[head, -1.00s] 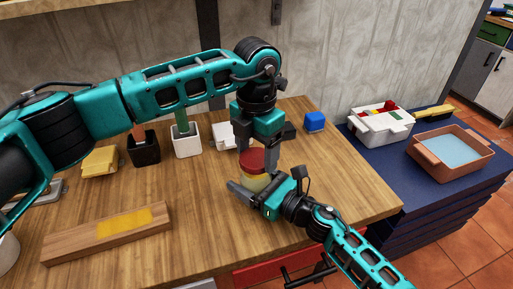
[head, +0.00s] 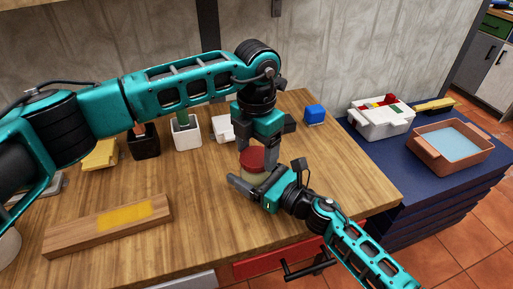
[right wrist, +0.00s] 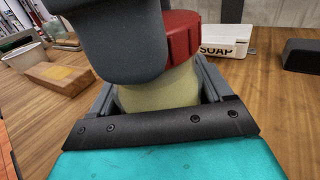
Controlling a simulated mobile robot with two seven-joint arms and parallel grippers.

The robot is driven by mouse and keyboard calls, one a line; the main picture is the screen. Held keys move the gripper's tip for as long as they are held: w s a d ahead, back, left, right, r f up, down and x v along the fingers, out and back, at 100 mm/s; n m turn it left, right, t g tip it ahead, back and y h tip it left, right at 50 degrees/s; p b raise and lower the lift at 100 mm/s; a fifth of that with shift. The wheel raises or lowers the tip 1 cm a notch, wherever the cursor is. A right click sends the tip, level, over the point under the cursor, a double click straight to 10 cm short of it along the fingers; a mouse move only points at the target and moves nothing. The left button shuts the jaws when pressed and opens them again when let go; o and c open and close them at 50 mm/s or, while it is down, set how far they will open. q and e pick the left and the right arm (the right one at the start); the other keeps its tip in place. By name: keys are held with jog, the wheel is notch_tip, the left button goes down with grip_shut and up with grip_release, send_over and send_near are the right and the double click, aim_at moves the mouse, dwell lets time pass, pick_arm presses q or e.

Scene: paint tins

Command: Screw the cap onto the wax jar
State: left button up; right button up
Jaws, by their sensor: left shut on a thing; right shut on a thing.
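The wax jar (right wrist: 160,92) is pale yellow and stands upright between the fingers of my right gripper (head: 254,190), which is shut on its body. The jar also shows as a small pale patch in the head view (head: 250,179). The red ribbed cap (head: 252,160) is at the jar's top, and it also shows in the right wrist view (right wrist: 184,38). My left gripper (head: 254,156) reaches down from above and is shut on the cap. Its grey finger hides part of the cap and jar in the wrist view, so I cannot tell how far the threads engage.
A wooden block with a yellow patch (head: 122,219) lies at the table's front left. White and black pots (head: 186,135) stand at the back, near a white soap box (right wrist: 226,40). The table's right side is clear.

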pick_arm(q)
jog(key=shift+f, duration=0.5)
